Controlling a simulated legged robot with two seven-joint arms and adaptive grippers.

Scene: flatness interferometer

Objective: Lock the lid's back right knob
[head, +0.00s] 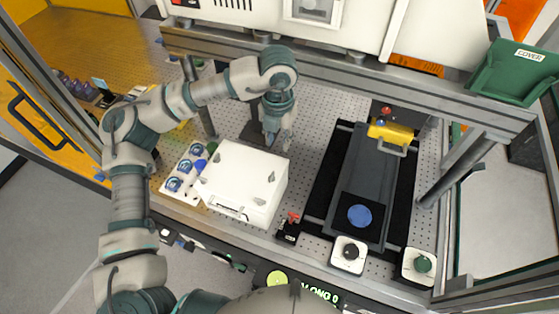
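A white box with a white lid (243,172) stands on the perforated table. Small grey knobs show on the lid, including one toward its right side (271,177) and one nearer the front right (259,201). My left gripper (279,146) points down at the back right corner of the box. It looks close to the lid's back edge, but I cannot tell whether it touches. Its fingers are small and partly hidden, so its opening is unclear. The turn of the back right knob is too small to read. My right gripper is out of view.
A tray with blue-topped items (180,178) lies left of the box. A small red-knobbed device (289,228) stands close on its right. Further right is a dark slide (366,190) with a yellow block (391,132). A metal frame beam (340,75) crosses behind.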

